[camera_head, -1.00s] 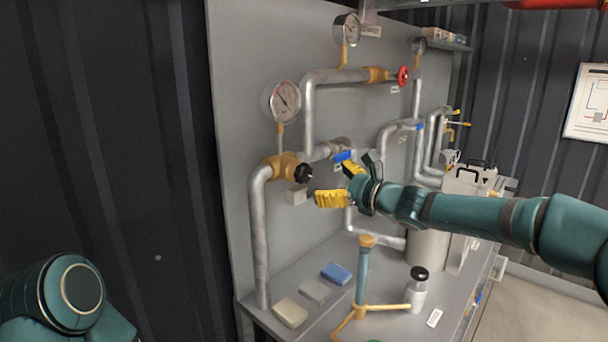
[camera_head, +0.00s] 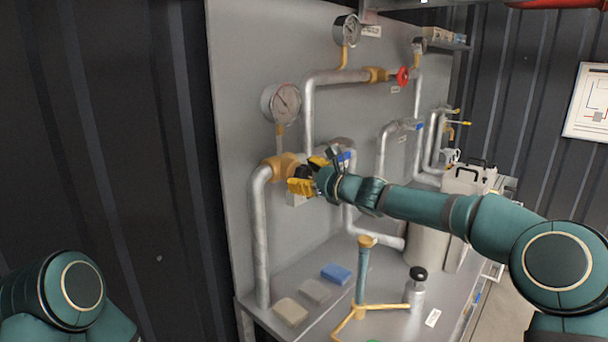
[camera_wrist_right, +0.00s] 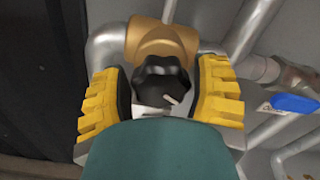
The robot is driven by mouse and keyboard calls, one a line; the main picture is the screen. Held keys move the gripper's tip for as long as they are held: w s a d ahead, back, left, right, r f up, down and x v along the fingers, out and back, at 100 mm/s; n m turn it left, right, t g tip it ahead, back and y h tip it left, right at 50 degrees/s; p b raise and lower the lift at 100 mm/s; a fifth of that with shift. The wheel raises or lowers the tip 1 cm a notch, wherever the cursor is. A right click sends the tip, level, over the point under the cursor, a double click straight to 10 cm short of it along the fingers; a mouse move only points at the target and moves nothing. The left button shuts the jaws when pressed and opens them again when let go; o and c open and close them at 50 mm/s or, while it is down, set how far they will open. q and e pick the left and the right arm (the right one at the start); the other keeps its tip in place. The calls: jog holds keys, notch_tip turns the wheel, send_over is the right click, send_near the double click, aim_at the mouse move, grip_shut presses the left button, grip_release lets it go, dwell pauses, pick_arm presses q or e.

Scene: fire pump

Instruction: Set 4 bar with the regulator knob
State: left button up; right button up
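The black regulator knob (camera_wrist_right: 162,82) sits on a brass valve body (camera_wrist_right: 160,38) in the right wrist view. The yellow fingers of my right gripper (camera_wrist_right: 161,98) stand on both sides of it, with a small gap visible at each side. A pale pointer mark shows at the knob's lower right. In the head view my right gripper (camera_head: 302,178) is at the brass regulator (camera_head: 281,166) and partly hides the knob. The round gauge (camera_head: 281,103) above it has a needle; its numbers are too small to read. My left gripper is out of view; only my left arm shows.
A blue lever (camera_head: 344,158) lies close to the right of my gripper. A red handwheel (camera_head: 402,76) and a second gauge (camera_head: 347,30) are higher up. A brass-legged stand (camera_head: 362,275), a bottle (camera_head: 416,288) and several blocks stand on the bench below.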

jog(key=c, duration=0.6)
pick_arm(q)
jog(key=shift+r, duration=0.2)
pick_arm(e)
jog(key=shift+m, duration=0.3)
